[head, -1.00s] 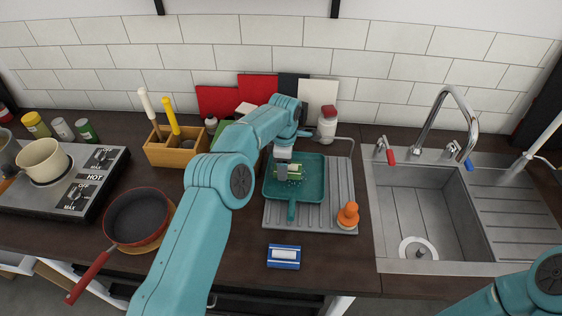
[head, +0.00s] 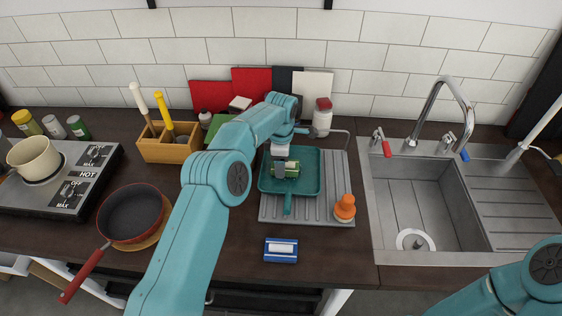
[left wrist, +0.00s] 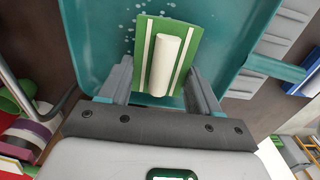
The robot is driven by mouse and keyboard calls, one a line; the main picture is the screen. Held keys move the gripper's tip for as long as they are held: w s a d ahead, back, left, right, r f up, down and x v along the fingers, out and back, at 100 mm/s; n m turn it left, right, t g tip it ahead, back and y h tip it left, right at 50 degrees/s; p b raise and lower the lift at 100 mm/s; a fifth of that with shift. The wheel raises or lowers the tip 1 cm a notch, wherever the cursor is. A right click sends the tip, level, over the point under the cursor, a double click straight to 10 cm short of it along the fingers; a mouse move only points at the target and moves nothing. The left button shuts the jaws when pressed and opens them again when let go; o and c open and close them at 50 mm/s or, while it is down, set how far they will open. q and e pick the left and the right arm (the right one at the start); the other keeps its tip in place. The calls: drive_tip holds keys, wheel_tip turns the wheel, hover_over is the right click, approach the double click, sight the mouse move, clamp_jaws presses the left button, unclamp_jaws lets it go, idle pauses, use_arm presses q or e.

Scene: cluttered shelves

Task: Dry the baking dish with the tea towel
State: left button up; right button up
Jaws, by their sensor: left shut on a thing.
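The teal baking dish (head: 309,184) lies on the grey drainer, its handle toward the front edge. It fills the top of the left wrist view (left wrist: 225,35), with white droplets on its floor at and left of the towel. The green tea towel with white stripes and a pale roll along its middle (left wrist: 150,58) is over the dish floor; it shows small in the head view (head: 291,168). My left gripper (head: 281,170) is shut on the towel, inside the dish outline. I cannot tell whether the towel touches the floor. My right gripper is out of view.
The grey drainer (head: 335,208) also holds an orange-topped item (head: 345,207). A blue and white item (head: 281,250) lies in front. The sink (head: 435,205) is to the right. A red frying pan (head: 132,215) and hob (head: 75,185) are to the left.

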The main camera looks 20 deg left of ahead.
use_arm(q)
drive_tip(key=shift+f+b, duration=0.35)
drive_tip(key=shift+f, duration=0.25)
